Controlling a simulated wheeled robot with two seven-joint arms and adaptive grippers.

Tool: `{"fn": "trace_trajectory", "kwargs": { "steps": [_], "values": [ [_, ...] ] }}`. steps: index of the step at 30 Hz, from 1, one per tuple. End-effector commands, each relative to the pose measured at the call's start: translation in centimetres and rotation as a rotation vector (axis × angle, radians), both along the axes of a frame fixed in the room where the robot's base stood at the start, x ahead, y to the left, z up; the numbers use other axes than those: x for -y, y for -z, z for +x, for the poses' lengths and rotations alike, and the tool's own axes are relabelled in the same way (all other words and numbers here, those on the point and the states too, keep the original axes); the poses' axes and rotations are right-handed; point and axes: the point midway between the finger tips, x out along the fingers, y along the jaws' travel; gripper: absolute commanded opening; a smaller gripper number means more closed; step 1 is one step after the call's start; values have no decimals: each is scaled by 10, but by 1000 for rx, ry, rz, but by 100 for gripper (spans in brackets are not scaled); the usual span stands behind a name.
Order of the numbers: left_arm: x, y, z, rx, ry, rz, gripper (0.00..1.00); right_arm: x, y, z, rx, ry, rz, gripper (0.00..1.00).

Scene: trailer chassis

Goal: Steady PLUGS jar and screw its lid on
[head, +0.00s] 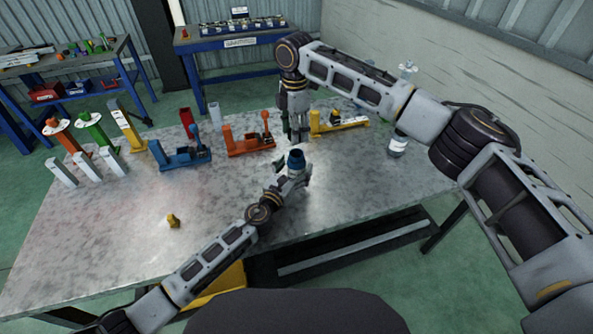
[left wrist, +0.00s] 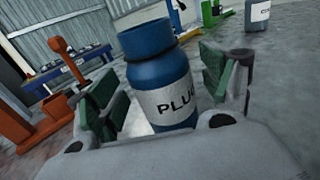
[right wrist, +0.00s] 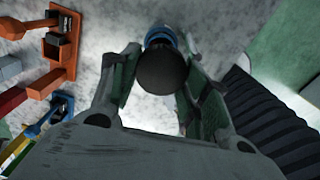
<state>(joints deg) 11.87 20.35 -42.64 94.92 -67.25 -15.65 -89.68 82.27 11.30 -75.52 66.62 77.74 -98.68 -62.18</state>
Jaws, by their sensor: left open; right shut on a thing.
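The PLUGS jar (head: 296,161) stands upright near the table's front edge, blue with a white label. In the left wrist view the jar (left wrist: 158,75) stands between the green-padded fingers of my left gripper (left wrist: 165,95), which is open around it. My right gripper (head: 297,138) points down just above the jar. In the right wrist view it is shut on a dark round thing (right wrist: 163,71), which looks like the lid's knob. Blue shows just beyond it. Whether the lid touches the jar is hidden.
A blue stand (head: 180,157), an orange stand (head: 248,145) and a yellow stand (head: 338,124) are behind the jar. A bottle (head: 398,143) is at the right. A small yellow-brown piece (head: 173,220) lies front left, with bare table around it.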

Motion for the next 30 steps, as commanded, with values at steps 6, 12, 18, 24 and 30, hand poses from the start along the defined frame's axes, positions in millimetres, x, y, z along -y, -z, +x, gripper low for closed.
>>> {"fn": "trace_trajectory", "kwargs": {
  "steps": [6,12,18,24,30],
  "values": [
    [5,0,9,0,1,0,80,0,0,0,0,0,0,37],
    [5,0,10,0,0,0,80,0,0,0,0,0,0,37],
    [5,0,9,0,0,0,70,0,0,0,0,0,0,37],
    [5,0,9,-1,0,0,44,0,0,0,0,0,0,37],
    [5,0,9,-1,0,0,18,0,0,0,0,0,0,37]
  ]
}}
